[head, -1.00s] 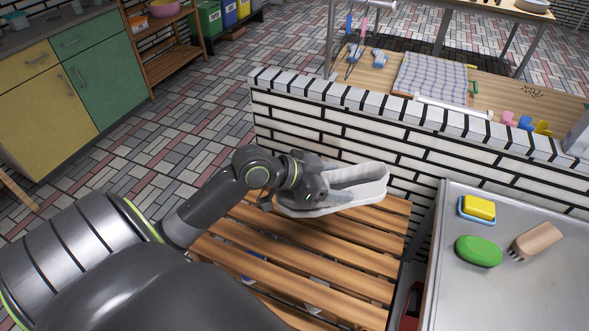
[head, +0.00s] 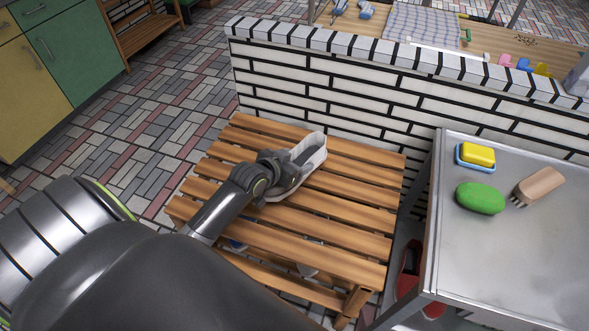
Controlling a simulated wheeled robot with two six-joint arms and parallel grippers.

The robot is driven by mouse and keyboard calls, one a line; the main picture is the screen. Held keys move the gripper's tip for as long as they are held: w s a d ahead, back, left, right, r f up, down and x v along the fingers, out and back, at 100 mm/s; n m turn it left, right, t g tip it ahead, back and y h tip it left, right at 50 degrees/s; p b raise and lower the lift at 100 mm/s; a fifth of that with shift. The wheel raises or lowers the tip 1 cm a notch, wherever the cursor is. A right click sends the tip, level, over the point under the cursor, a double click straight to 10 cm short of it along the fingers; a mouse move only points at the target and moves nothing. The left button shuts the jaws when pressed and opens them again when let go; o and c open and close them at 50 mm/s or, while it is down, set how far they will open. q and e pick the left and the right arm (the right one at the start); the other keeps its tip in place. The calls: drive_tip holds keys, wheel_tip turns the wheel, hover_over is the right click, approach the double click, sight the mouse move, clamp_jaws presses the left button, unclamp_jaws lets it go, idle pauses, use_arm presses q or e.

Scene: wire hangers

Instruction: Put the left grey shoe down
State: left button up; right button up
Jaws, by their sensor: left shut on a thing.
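The grey shoe (head: 307,160) is at the back middle of the slatted wooden rack (head: 345,222), its toe pointing away toward the brick wall. My left gripper (head: 285,172) is shut on the near end of the shoe. The shoe is at or just above the slats; I cannot tell whether its sole touches them. The fingertips are partly hidden by the gripper body and the shoe. My right gripper is not in view.
A low white brick wall (head: 330,95) stands right behind the rack. A metal table (head: 520,260) on the right holds a sponge (head: 478,154), a green oval thing (head: 480,198) and a brush (head: 540,184). Several things lie under the slats. The rack's right slats are bare.

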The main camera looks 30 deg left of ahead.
use_arm(q)
drive_tip(key=shift+f+b, duration=0.3)
drive_tip(key=shift+f, duration=1.4)
drive_tip(key=shift+f, duration=0.1)
drive_tip(key=o, duration=1.4)
drive_tip(key=shift+c, duration=0.2)
drive_tip(key=shift+s+r, duration=0.15)
drive_tip(key=shift+r, duration=0.05)
drive_tip(key=p+v, duration=0.1)
drive_tip(key=v, duration=1)
drive_tip(key=shift+s+r+p, duration=0.15)
drive_tip(key=shift+s+p, duration=0.15)
drive_tip(key=shift+s, duration=0.05)
